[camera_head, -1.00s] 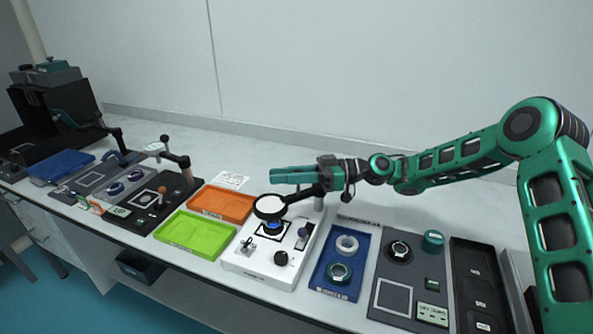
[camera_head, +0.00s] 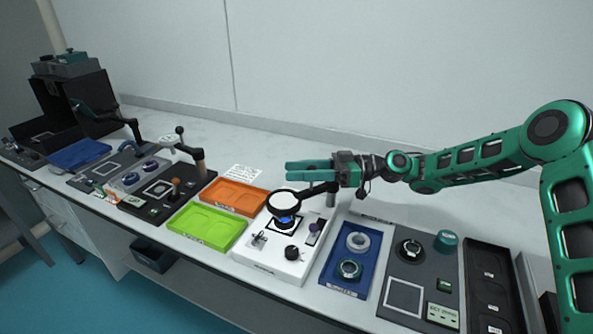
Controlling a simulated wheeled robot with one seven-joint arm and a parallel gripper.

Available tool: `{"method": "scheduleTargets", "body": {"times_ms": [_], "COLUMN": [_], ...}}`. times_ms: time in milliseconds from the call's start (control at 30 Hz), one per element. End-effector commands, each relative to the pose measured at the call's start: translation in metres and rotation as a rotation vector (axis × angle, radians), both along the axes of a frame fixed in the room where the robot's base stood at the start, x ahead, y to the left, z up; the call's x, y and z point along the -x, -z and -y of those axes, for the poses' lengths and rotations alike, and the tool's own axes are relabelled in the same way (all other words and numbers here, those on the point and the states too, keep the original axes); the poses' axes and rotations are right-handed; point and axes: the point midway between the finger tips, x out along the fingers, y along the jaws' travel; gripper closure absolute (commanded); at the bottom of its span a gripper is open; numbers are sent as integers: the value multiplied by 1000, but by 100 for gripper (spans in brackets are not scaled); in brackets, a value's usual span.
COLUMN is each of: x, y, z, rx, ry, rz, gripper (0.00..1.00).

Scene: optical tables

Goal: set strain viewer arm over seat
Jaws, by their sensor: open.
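The strain viewer is a white box (camera_head: 262,268) in the middle of the bench. Its round, black-rimmed viewer head (camera_head: 283,203) sits on a dark arm (camera_head: 313,190) that runs right to a post (camera_head: 331,198) at the back of the box. The head appears over the blue-lit seat (camera_head: 285,219) on a black square and partly covers it in this view. My gripper (camera_head: 288,171) is open and empty. Its green fingers point left, above and behind the viewer head in the picture, apart from it. The gripper's body overlaps the arm's post end, so contact there cannot be told.
Orange (camera_head: 235,197) and green (camera_head: 207,227) trays lie left of the viewer. A blue tray (camera_head: 341,274) with two rings, a grey panel (camera_head: 425,275) and a black tray (camera_head: 488,290) lie to the right. The viewer's front carries knobs. Free bench lies along the wall.

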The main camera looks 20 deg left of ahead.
Motion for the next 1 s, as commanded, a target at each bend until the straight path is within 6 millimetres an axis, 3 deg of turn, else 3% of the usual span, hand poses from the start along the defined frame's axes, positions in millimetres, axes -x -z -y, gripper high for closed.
{"method": "scheduleTargets", "body": {"times_ms": [167,600,1000], "x": [-8,-37,-42], "y": [0,1,1], "z": [18,88,101], "rx": [-1,0,1], "ry": [2,5,4], "rz": [0,-1,-1], "gripper": [59,59,59]}}
